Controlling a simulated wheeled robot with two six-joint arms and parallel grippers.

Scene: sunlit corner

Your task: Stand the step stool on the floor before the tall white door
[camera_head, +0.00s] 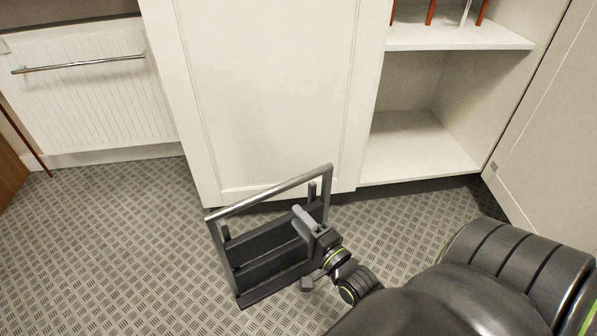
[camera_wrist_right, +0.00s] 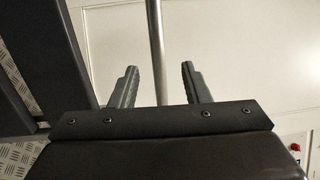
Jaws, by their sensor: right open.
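The step stool (camera_head: 258,241), with dark treads and a silver top rail, is on the floor close before the tall white door (camera_head: 265,90). It looks upright; I cannot tell whether all its feet touch the floor. My right gripper (camera_head: 304,222) is at the stool's right side and hides part of its treads. In the right wrist view its two grey fingers (camera_wrist_right: 160,88) are apart, with a silver bar (camera_wrist_right: 156,50) showing between them, not clamped. Dark stool parts (camera_wrist_right: 48,45) show at left there. My left gripper is in neither view.
An open white shelf unit (camera_head: 418,150) stands right of the door, with another white panel (camera_head: 550,130) at far right. A white radiator (camera_head: 90,90) with a towel rail is at left. The patterned floor (camera_head: 110,240) is clear at left.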

